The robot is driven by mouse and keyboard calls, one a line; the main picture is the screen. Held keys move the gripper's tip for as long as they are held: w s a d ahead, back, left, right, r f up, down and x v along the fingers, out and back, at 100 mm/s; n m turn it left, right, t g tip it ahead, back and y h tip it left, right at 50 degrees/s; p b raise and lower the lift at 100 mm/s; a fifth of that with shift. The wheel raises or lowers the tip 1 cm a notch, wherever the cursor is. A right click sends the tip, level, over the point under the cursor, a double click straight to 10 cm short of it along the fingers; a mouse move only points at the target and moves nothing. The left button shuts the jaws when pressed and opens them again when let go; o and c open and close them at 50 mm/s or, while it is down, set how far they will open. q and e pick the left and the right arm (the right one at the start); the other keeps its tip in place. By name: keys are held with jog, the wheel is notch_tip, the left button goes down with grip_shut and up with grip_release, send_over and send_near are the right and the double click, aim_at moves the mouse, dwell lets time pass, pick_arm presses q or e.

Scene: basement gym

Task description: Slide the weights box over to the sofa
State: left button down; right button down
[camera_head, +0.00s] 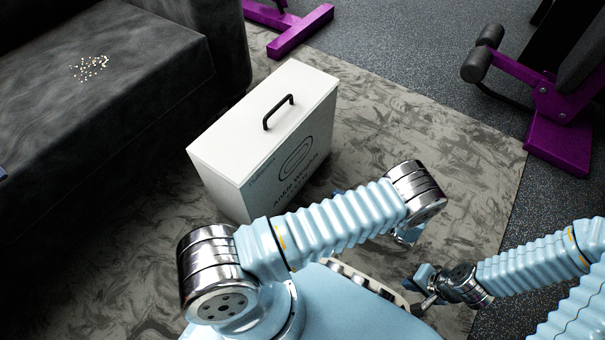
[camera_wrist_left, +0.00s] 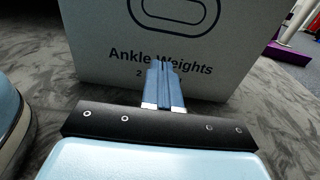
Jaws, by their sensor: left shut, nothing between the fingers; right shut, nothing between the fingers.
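The weights box (camera_head: 235,135) is a white upright box with a black handle on its lid. It stands on the patterned rug, close to the right of the dark grey sofa (camera_head: 150,100). Its printed face, reading "Ankle Weights", fills the upper left wrist view (camera_wrist_left: 100,35). My left gripper (camera_wrist_left: 163,68) is shut and empty, its fingertips in front of the lower part of that face; I cannot tell whether they touch. In the head view my left forearm mostly hides this gripper. My right gripper (camera_head: 423,300) is shut and empty at the lower right, away from the box.
The rug (camera_head: 440,140) is clear to the right of the box. Purple gym equipment stands at the top (camera_head: 300,32) and upper right (camera_head: 560,140). Small pale specks (camera_head: 90,68) lie on the sofa seat. A narrow strip of rug shows between box and sofa.

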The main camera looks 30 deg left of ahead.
aim_at(295, 167)
pick_arm(q)
jog(key=shift+t, duration=0.3)
jog(key=a, duration=0.4)
jog(key=w+a, duration=0.1)
jog(key=a, duration=0.8)
jog(key=shift+w+a+r, duration=0.25)
jog(key=shift+w+a, duration=0.05)
jog(key=shift+a, duration=0.05)
jog(key=w+a+b, duration=0.1)
jog(key=a, duration=1.6)
jog(key=shift+a, duration=0.3)
jog(key=shift+w, duration=0.1)
jog(key=shift+d, duration=0.1)
